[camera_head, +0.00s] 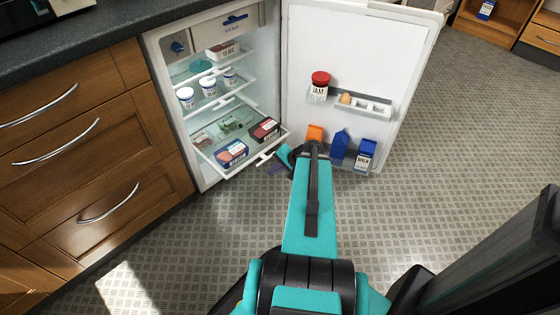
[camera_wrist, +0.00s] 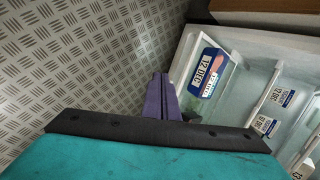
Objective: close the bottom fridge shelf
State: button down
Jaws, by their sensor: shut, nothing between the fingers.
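The fridge (camera_head: 165,95) stands open, and its bottom shelf (camera_head: 252,163) is pulled out past the shelves above it. A blue-labelled pack (camera_head: 231,152) and a dark red pack (camera_head: 264,130) lie at its front, with a green pack (camera_head: 230,123) behind. My gripper (camera_head: 277,169), with purple fingers, is just in front of the shelf's front edge, low over the floor. In the wrist view, my shut, empty fingers (camera_wrist: 160,97) are beside the shelf's pale rim, near a labelled pack (camera_wrist: 208,72). I cannot tell whether they touch the shelf.
The open fridge door (camera_head: 350,55) is at the right, with a red-lidded jar (camera_head: 319,87), an egg rack (camera_head: 365,104) and cartons (camera_head: 366,154) in its racks. Wooden drawers (camera_head: 75,130) stand to the left. The patterned floor (camera_head: 450,130) is clear right of the door.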

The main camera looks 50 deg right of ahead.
jog(key=s+d+r+m+t+h+b, duration=0.1)
jog(key=s+d+m+h+b, duration=0.1)
jog(key=d, duration=0.9)
jog(key=s+m+b, duration=0.1)
jog(key=s, duration=0.1)
jog(key=shift+s+t+b, duration=0.3)
jog(key=shift+t+b, duration=0.05)
jog(key=shift+t, duration=0.05)
jog(key=w+r+b+x, duration=0.2)
jog(key=b+x, duration=0.3)
jog(key=x, duration=0.7)
jog(key=shift+w+d+f, duration=0.2)
jog(key=shift+w+d, duration=0.05)
jog(key=shift+d, duration=0.05)
